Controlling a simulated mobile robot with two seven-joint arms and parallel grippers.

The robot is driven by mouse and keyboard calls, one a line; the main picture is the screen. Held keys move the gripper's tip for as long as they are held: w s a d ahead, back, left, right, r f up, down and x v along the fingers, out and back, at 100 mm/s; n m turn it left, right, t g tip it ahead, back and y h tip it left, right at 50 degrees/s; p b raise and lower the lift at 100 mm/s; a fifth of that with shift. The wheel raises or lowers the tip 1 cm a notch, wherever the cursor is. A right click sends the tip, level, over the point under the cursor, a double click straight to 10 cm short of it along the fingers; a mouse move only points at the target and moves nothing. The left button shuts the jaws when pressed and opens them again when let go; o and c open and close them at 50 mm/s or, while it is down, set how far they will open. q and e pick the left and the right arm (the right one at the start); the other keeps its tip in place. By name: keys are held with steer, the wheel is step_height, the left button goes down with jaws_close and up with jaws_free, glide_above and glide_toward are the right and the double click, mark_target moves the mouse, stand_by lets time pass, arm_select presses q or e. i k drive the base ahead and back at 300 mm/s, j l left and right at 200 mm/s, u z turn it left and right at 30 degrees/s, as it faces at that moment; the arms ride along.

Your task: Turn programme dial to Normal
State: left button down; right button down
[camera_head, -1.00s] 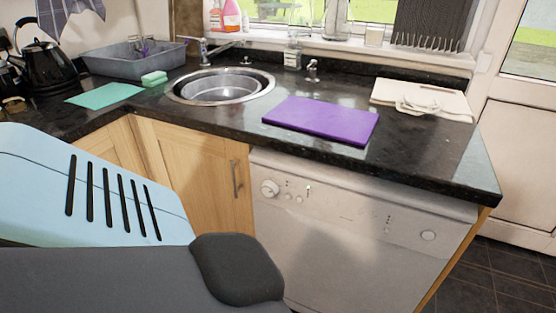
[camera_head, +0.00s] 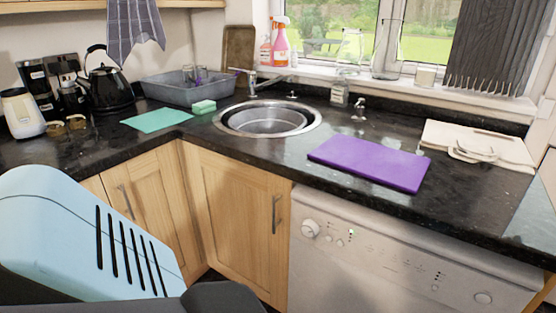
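The programme dial (camera_head: 310,229) is a round white knob at the upper left of the dishwasher's front panel (camera_head: 385,258). Small buttons and a lit green indicator sit to its right. A second round knob or button (camera_head: 483,298) is at the panel's right end. The dial's pointer and labels are too small to read. Neither gripper shows in the view, and nothing touches the dial.
A light blue slatted body (camera_head: 90,235) fills the lower left. Above the dishwasher is the black worktop (camera_head: 270,170) with a purple board (camera_head: 370,163), sink (camera_head: 268,119), kettle (camera_head: 105,85) and beige boards (camera_head: 478,146). Wooden cupboards (camera_head: 240,220) adjoin the dishwasher's left.

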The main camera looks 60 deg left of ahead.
mark_target(309, 228)
steer(key=u, duration=1.4)
